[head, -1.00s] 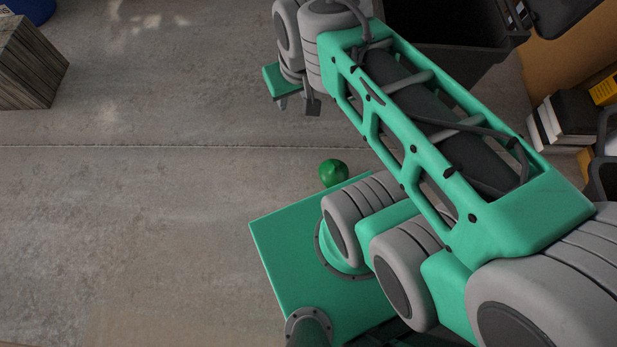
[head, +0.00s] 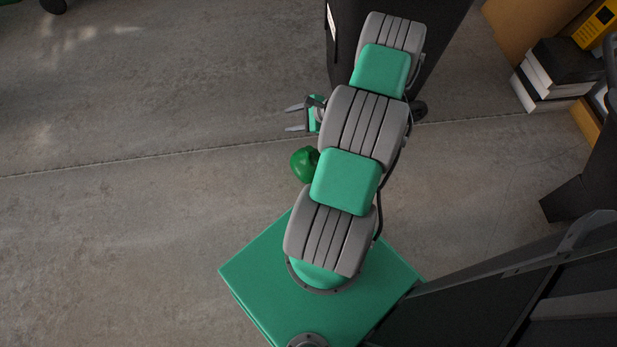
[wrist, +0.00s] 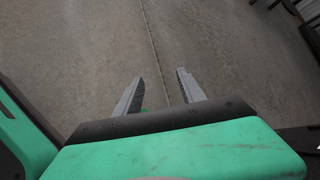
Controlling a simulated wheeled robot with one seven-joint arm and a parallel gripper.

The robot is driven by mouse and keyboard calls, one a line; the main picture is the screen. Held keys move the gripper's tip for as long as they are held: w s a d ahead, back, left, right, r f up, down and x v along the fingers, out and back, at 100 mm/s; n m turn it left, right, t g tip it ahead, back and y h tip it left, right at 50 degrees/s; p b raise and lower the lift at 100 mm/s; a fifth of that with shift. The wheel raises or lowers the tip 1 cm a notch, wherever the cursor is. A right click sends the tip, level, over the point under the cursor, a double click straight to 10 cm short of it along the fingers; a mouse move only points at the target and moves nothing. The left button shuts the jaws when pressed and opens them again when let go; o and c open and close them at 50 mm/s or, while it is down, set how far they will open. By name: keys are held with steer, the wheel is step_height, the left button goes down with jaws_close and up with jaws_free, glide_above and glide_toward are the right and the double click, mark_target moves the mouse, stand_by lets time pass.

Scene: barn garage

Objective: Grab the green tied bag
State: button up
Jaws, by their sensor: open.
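The green tied bag (head: 304,164) lies on the concrete floor in the head view, just in front of my green base and partly covered by my arm on its right. My gripper (head: 292,117) is beyond the bag, with its two fingers apart and pointing left. It is open and empty. In the wrist view my gripper (wrist: 162,90) shows both grey fingers spread over floor. A small bit of green (wrist: 146,109) shows beside the left finger; I cannot tell whether it is the bag.
A dark bin (head: 440,30) stands behind my arm. Books (head: 548,78) and a yellow item (head: 597,25) are at the upper right. Black furniture (head: 580,195) stands at the right edge. The floor on the left is clear.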

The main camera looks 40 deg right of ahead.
mark_target(304, 153)
steer(key=s+d+f+m+t+h+b, duration=0.1)
steer(key=s+f+m+b, duration=0.1)
steer(key=f+m, duration=0.2)
steer(key=s+d+f+m+t+h+b, duration=0.1)
steer(key=s+d+f+m+t+b, duration=0.1)
steer(key=f, duration=0.7)
steer(key=s+d+f+m+t+h+b, duration=0.1)
steer(key=s+f+m+b, duration=0.1)
steer(key=f+m, duration=0.3)
steer(key=shift+s+d+f+m+h, duration=0.15)
steer(key=shift+s+f+h, duration=0.05)
steer(key=shift+s+f, duration=0.3)
steer(key=shift+s+d+f+m+h, duration=0.15)
steer(key=shift+s+f+h, duration=0.05)
steer(key=shift+s+f, duration=0.2)
steer(key=shift+w+f+t, duration=0.25)
steer(key=shift+t, duration=0.05)
steer(key=b+x, duration=0.1)
steer(key=x, duration=0.1)
steer(key=b+x, duration=0.1)
steer(key=x, duration=0.1)
steer(key=b+x, duration=0.1)
steer(key=x, duration=0.2)
steer(key=shift+w+a+r, duration=0.15)
steer(key=shift+r, duration=0.2)
steer(key=shift+c, duration=0.6)
jaws_close()
